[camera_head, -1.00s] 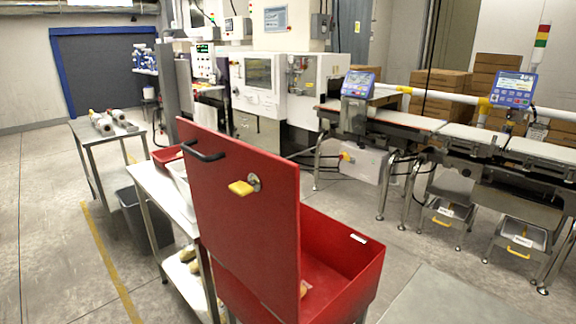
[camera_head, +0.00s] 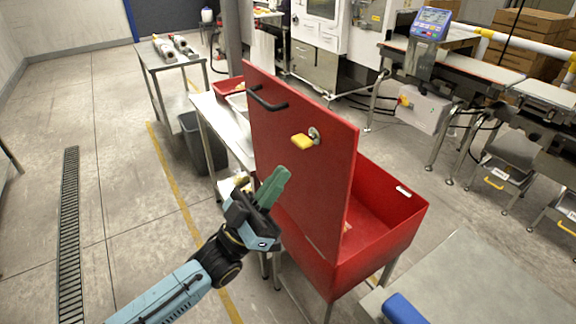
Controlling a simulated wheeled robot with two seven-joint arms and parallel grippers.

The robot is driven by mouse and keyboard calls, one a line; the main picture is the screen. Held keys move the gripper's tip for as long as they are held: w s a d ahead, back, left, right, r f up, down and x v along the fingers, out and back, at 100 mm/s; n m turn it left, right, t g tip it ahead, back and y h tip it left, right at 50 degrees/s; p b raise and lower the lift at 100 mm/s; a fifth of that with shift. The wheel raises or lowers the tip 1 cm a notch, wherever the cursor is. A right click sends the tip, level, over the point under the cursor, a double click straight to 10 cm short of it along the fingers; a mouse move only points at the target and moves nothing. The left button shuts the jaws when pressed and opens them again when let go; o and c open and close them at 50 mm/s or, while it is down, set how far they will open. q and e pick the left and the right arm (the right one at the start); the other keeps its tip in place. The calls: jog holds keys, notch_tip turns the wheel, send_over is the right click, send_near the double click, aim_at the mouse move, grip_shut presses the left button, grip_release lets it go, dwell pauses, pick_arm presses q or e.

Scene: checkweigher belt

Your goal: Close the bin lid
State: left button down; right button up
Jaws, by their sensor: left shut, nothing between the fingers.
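The red bin (camera_head: 385,241) stands on metal legs right of centre in the head view. Its red lid (camera_head: 305,180) stands up, open, at the bin's left side. The lid has a black handle (camera_head: 267,99) near its top and a yellow knob (camera_head: 304,141) on a round metal lock. My left gripper (camera_head: 277,182), with green fingers, is shut and empty in front of the lid's lower left part, below the handle. I cannot tell whether it touches the lid. My right gripper is out of view.
A metal side table (camera_head: 219,116) with a red tray (camera_head: 229,87) stands behind the lid. A grey bin (camera_head: 198,142) is on the floor beside it. A table with rolls (camera_head: 165,50) is farther back. The conveyor (camera_head: 480,65) runs at the right. Floor at the left is clear.

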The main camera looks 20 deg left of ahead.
aim_at(323, 136)
pick_arm(q)
jog(key=shift+w+d+r+p, duration=0.45)
jog(key=shift+w+d+r, duration=0.55)
jog(key=shift+w, duration=0.25)
jog(key=shift+w+d+r+p, duration=0.45)
jog(key=shift+w+d+r, duration=0.5)
jog(key=shift+w, duration=0.35)
jog(key=shift+w+d+r+p, duration=0.45)
jog(key=shift+w+d+r, duration=0.55)
jog(key=shift+w, duration=0.25)
